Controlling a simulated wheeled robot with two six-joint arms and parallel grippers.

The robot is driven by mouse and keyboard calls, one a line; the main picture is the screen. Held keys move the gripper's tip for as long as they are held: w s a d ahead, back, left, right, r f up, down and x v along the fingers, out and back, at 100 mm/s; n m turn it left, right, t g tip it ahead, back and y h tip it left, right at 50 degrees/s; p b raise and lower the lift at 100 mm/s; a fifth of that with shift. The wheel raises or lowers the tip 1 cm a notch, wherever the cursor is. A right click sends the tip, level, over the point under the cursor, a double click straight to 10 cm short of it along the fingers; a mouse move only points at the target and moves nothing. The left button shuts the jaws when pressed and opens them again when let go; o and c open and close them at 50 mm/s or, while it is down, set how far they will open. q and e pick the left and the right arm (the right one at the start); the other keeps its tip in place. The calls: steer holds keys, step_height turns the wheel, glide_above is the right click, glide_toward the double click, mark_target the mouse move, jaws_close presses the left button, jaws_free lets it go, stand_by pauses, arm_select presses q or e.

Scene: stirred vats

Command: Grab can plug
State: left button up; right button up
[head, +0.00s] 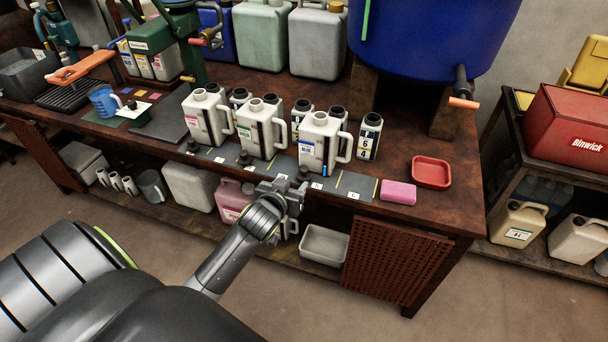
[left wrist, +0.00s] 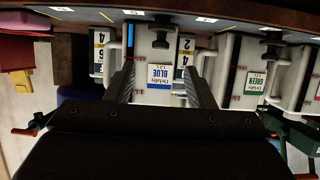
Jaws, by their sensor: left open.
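Three dark plugs stand on the grey strip along the bench's front edge, each before a white can: the left plug (head: 192,146), the middle plug (head: 245,157) and the right plug (head: 303,173). The right plug (left wrist: 160,40) also shows in the left wrist view, between and beyond the finger ends. Behind it stands the white can with the BLUE label (head: 318,143). The middle can (head: 262,130) and the left can (head: 205,118) stand to its left. My left gripper (head: 285,188) is open and empty, just in front of the bench edge near the right plug. My right gripper is not in view.
Small numbered bottles (head: 369,137) stand behind and beside the cans. A pink sponge (head: 398,192) and a red tray (head: 432,172) lie to the right. A blue vat (head: 430,35) with a tap stands behind. Below is a shelf with a pink jug (head: 232,200) and a white bin (head: 324,245).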

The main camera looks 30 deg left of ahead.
mark_target(304, 169)
arm_select(q)
steer(key=shift+r+x, duration=0.1)
steer(key=shift+x, duration=2.65)
steer(key=shift+r+x, duration=0.15)
steer(key=shift+x, duration=2.65)
steer(key=shift+w+a, duration=0.1)
steer(key=c, duration=1)
steer(key=shift+r, duration=0.1)
steer(key=shift+c, duration=0.2)
